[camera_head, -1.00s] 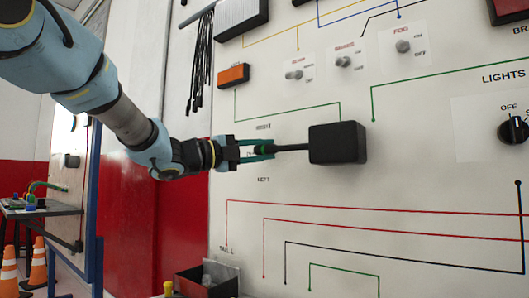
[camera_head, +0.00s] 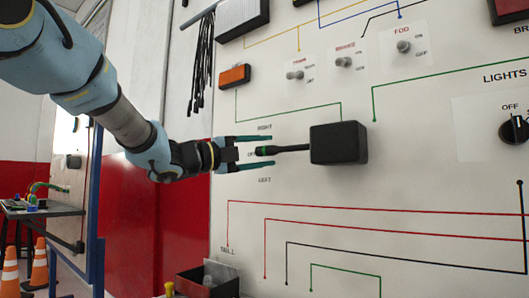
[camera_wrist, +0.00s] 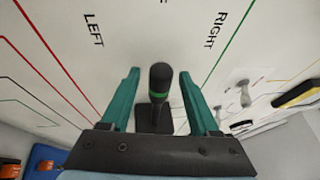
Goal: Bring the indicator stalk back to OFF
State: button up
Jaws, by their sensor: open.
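The indicator stalk (camera_head: 283,149) is a black lever with a green band near its tip. It sticks out to the left from a black box (camera_head: 338,143) on the white panel. It lies about level, its tip beside the partly covered OFF label, between the RIGHT label (camera_head: 265,127) above and the LEFT label (camera_head: 265,180) below. My gripper (camera_head: 271,151) is open, with one green finger above the stalk and one below, touching neither as far as I see. In the wrist view the stalk (camera_wrist: 160,85) stands between my open fingers (camera_wrist: 158,95), with a gap on both sides.
Toggle switches (camera_head: 295,75) and an orange lamp (camera_head: 235,75) sit above on the panel. A black rotary knob (camera_head: 514,129) is at the right. Black cables (camera_head: 200,65) hang at the upper left. A dark bin (camera_head: 208,281) stands below. The panel around the stalk is flat.

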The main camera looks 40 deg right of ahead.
jog(key=v, duration=1)
jog(key=shift+a, duration=0.1)
jog(key=w+a+f+n+t+y, duration=0.4)
jog(key=w+a+f+n+t, duration=0.35)
jog(key=w+n, duration=0.2)
jog(key=w+a+f+n+t+y, duration=0.5)
jog(key=w+a+f+n+t, duration=0.25)
jog(key=w+n, duration=0.2)
jog(key=a+f+n+y, duration=0.4)
jog(key=a+f+n, duration=0.25)
jog(key=f, duration=0.25)
jog(key=s+a+f+n+g+y, duration=0.3)
jog(key=a+f+n+y, duration=0.15)
jog(key=a+f, duration=0.4)
jog(key=s+a+f+n+g+y, duration=0.1)
jog(key=s+a+f+n+g, duration=0.35)
jog(key=s, duration=0.35)
jog(key=s+a+f+n+g+y, duration=0.1)
jog(key=s+a+f+n+g, duration=0.2)
jog(key=s+f, duration=0.4)
notch_tip(320, 180, up, 27)
jog(key=s+p, duration=0.1)
jog(key=p, duration=2.5)
jog(key=shift+r, duration=0.15)
